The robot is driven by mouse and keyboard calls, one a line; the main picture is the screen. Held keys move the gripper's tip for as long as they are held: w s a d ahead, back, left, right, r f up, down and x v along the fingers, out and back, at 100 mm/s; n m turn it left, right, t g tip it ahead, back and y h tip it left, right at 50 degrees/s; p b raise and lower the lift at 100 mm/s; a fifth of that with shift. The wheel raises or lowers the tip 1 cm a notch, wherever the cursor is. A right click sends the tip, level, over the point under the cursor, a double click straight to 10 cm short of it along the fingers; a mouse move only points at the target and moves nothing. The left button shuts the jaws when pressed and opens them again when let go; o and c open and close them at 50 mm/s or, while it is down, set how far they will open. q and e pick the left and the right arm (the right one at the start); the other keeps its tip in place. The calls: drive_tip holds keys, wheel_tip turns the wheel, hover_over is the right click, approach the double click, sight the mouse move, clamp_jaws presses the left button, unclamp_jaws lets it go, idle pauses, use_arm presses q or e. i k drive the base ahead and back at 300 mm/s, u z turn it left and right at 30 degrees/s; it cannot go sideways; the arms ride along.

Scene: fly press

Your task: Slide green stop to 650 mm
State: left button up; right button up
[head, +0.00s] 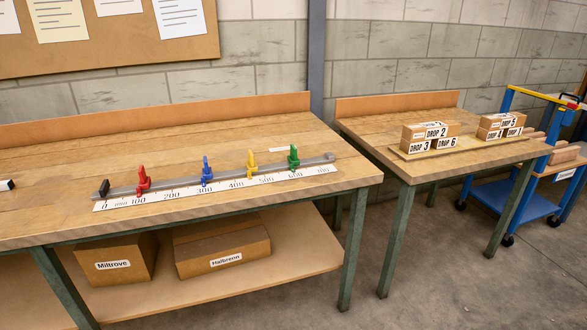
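The green stop (293,158) stands upright on a grey rail (220,178) on the near workbench. It is the rightmost of the stops, roughly above the 600 label of the white scale (215,188); its exact reading is too small to tell. Bare rail runs right of it to the rail's end. A yellow stop (252,164) is left of it, then a blue stop (207,171) and a red stop (143,180). A black end block (104,188) sits at the zero end. Neither of my grippers is recognisable in view.
A small white strip (284,149) lies behind the rail. A black-and-white thing (6,185) shows at the bench's left edge. Labelled boxes (225,255) are on the lower shelf. A second bench (415,170) holds DROP blocks; a blue cart (520,200) stands right.

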sight(292, 159)
drive_tip(key=z, duration=1.9)
drive_tip(key=k, duration=0.1)
drive_tip(key=u, duration=2.85)
drive_tip(key=i, duration=0.85)
drive_tip(key=z, duration=0.15)
